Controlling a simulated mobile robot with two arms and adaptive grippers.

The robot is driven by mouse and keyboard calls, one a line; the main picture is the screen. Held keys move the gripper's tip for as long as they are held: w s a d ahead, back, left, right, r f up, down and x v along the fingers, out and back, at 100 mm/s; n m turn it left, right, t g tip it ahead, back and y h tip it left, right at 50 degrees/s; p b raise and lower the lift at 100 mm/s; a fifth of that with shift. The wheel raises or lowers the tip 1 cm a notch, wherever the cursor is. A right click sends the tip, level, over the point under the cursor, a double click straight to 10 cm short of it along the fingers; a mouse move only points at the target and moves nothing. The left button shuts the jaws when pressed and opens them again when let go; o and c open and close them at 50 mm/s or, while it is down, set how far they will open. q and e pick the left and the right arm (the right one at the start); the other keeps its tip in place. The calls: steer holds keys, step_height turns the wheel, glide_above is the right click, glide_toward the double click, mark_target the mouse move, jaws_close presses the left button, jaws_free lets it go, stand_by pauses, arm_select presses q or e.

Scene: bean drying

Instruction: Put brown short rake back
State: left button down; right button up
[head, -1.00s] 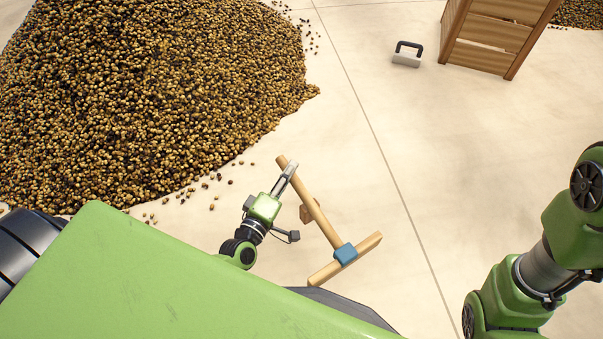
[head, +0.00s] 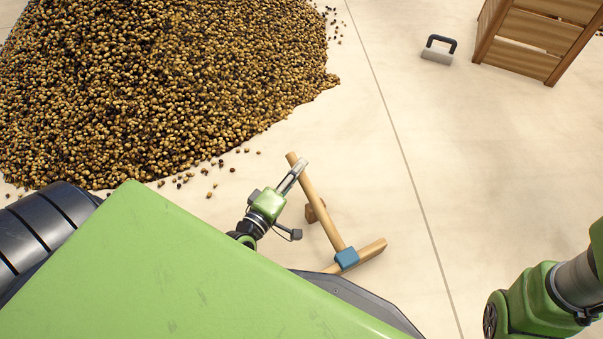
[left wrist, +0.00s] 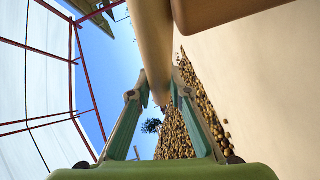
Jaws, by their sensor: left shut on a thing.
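The rake has a light brown wooden handle (head: 322,212), a blue joint (head: 346,258) and a wooden crossbar (head: 371,250). Part of the crossbar is hidden behind my dark base edge. My left gripper (head: 297,171) is shut on the handle near its upper end. In the left wrist view the handle (left wrist: 150,35) passes between the fingers (left wrist: 155,97). A darker brown block (head: 315,210) shows beside the handle's middle; I cannot tell whether it is attached. My right arm shows at the right edge, but its gripper is out of view.
A large heap of beans (head: 150,90) lies at upper left, with loose beans at its edge. A hand tool with a black handle (head: 440,47) lies on the floor by a slatted wooden crate (head: 530,40) at upper right. The pale floor between is clear.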

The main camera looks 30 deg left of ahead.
arm_select(q)
steer(key=shift+r, duration=0.15)
steer(key=shift+f, duration=0.2)
steer(key=c, duration=1.9)
jaws_free()
steer(key=shift+r, duration=0.15)
steer(key=shift+s, duration=0.1)
